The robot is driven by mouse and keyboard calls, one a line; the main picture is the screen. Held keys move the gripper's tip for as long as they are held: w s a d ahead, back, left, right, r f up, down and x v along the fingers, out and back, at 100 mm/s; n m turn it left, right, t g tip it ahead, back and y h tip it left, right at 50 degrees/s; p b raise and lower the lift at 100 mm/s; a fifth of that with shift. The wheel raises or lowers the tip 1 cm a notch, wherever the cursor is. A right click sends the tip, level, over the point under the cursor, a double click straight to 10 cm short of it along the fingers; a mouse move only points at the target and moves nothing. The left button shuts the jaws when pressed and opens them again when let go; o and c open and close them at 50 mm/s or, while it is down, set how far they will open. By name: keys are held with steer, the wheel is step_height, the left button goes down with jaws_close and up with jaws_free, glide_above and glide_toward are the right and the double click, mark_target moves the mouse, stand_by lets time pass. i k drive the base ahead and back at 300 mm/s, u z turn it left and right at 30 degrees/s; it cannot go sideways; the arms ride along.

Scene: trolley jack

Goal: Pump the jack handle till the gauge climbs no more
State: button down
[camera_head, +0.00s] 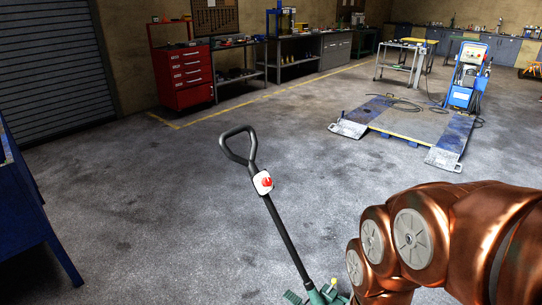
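The jack handle (283,228) is a long black bar that leans up and to the left, with a loop grip (238,145) at its top. A small white gauge with a red mark (263,183) sits on the handle below the loop. The green jack (322,296) shows only in part at the bottom edge. My copper-coloured arm is at the lower right, to the right of the handle and apart from the loop. My gripper is not in view.
A blue vehicle lift (377,107) lies on the floor at the back right. A red tool cabinet (183,76) and workbenches line the back wall. A blue bench (32,215) stands at the left edge. The floor around the handle is clear.

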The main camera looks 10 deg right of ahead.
mark_target(256, 176)
steer(key=u, duration=0.3)
steer(key=i, duration=0.6)
steer(key=u, duration=0.6)
